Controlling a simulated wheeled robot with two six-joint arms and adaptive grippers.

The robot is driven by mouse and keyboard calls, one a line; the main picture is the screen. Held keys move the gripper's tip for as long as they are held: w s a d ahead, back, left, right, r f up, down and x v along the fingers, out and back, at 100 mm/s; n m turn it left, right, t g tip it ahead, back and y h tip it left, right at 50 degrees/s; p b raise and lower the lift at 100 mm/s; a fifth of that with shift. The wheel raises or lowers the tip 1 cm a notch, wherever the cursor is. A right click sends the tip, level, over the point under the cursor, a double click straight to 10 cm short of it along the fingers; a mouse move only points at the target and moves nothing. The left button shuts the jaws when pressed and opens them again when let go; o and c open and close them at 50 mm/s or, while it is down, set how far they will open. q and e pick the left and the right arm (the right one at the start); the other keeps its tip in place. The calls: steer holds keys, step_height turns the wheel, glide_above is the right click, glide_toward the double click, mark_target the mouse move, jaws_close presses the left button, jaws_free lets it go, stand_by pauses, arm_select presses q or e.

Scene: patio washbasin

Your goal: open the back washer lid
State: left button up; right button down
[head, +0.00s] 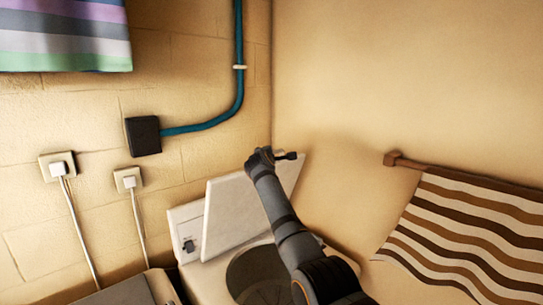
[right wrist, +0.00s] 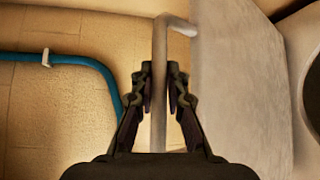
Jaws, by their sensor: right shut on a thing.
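The back washer stands in the corner in the head view, with a white control panel (head: 187,238) and a dark round opening (head: 245,272) in its top. Its white lid (head: 228,212) is raised and stands steeply tilted behind the opening; it also shows in the right wrist view (right wrist: 235,95). My right gripper (head: 287,156) is at the lid's upper edge in the head view. In the right wrist view (right wrist: 160,88) its fingers are shut on the lid's grey bar handle (right wrist: 160,50). My right arm hides part of the lid and opening. My left gripper is out of view.
A blue pipe (head: 238,75) runs down the wall to a black box (head: 143,136). Plugs with cords (head: 129,181) are left of the washer. A striped towel (head: 465,230) hangs from a wooden rail at right. A grey-topped unit (head: 125,292) stands at lower left.

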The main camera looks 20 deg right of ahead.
steer(key=shift+w, duration=0.15)
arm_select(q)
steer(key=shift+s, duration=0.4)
arm_select(e)
steer(key=c, duration=1.3)
jaws_free()
steer(key=shift+c, duration=0.2)
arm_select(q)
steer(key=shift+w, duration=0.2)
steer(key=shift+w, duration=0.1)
arm_select(e)
steer(key=v, duration=1.2)
